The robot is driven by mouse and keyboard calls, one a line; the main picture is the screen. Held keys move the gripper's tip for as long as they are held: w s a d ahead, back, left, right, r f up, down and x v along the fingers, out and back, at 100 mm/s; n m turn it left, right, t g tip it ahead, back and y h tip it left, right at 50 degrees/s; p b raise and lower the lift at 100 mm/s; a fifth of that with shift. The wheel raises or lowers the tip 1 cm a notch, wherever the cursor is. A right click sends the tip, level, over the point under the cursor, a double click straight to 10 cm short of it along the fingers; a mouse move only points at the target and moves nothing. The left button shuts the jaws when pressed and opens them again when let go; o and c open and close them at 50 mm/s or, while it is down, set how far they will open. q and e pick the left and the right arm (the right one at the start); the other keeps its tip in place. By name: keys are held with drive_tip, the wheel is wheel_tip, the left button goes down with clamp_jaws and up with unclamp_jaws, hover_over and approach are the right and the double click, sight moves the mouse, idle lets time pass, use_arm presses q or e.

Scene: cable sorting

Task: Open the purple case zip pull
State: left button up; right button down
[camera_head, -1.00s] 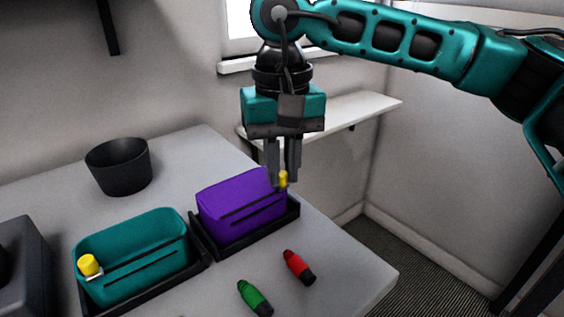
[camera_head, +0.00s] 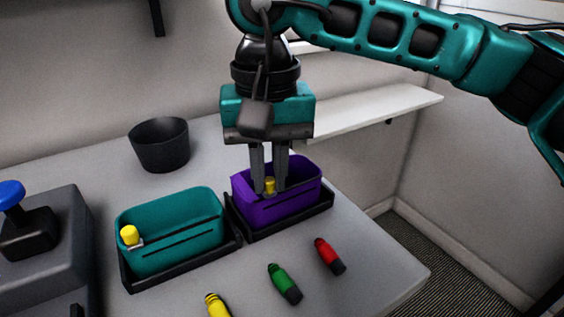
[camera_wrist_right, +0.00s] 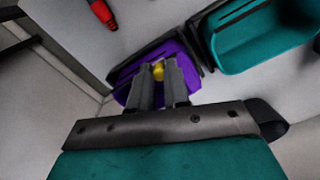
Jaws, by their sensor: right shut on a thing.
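The purple case (camera_head: 305,200) sits in a black tray (camera_head: 300,222) on the table. Its top is open over at least the right part, where the inside shows. My right gripper (camera_head: 268,188) points down at the left part of the case. It is shut on the yellow zip pull (camera_head: 270,184), which stands between its fingertips. The right wrist view also shows the yellow pull (camera_wrist_right: 158,70) between the fingers, over the purple case (camera_wrist_right: 124,76). The fingers hide part of the case. My left gripper is out of view.
A teal case (camera_head: 185,245) with a yellow pull (camera_head: 130,235) stands open to the left. Green (camera_head: 285,284), red (camera_head: 329,256) and yellow (camera_head: 217,306) plugs lie in front. A black bin (camera_head: 160,145) stands behind. A blue-knobbed device (camera_head: 35,230) is far left.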

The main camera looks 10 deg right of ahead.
sight(270, 179)
drive_tip(key=c, duration=1.1)
unclamp_jaws()
wheel_tip(270, 179, up, 13)
drive_tip(key=p, duration=0.3)
